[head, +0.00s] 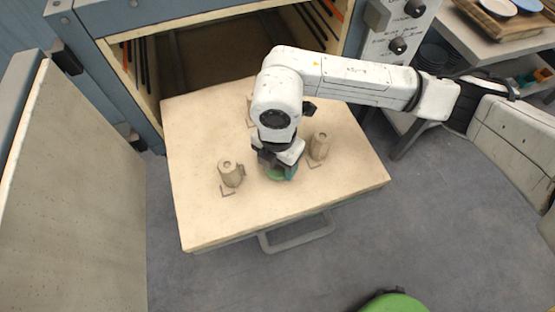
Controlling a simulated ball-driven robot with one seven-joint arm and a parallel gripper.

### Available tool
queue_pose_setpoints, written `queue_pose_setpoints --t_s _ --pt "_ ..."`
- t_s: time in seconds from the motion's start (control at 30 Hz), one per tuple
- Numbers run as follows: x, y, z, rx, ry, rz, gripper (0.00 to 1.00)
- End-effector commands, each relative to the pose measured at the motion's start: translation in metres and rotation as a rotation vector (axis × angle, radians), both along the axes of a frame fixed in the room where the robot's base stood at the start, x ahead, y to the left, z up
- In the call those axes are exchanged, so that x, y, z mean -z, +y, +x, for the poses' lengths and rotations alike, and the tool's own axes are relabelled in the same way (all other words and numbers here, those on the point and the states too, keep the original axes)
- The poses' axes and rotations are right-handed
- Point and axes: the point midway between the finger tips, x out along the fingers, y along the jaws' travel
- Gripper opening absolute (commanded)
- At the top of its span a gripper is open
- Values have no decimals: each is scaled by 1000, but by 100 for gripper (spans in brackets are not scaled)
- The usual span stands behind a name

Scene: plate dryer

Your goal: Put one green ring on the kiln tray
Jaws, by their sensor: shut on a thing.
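My gripper (279,170) points down over the middle of the tray, between two posts. It is shut on a green ring (277,175), which shows only in part beneath the fingers. The ring is low, at or just above the tray surface; I cannot tell whether it touches. The rest of the ring is hidden by my gripper and wrist.
One post (231,174) stands left of my gripper and another post (319,147) stands right of it. A third post (250,110) is partly hidden behind my arm. The kiln door (65,190) hangs open at left. The tray's front is clear.

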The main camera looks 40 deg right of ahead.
Motion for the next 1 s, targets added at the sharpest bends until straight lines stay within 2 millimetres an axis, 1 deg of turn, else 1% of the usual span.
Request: queue_pose_setpoints --t_s 0.37,0.4,0.6,0.67,0.87,1.0 --pt "6 0 0 0 -1 0 32" --pt "5 0 0 0 -1 0 64" --pt "5 0 0 1 -1 0 83" --pt "5 0 0 1 -1 0 88" --pt "5 0 0 1 -1 0 88" --pt "-1 0 0 0 -2 1 88"
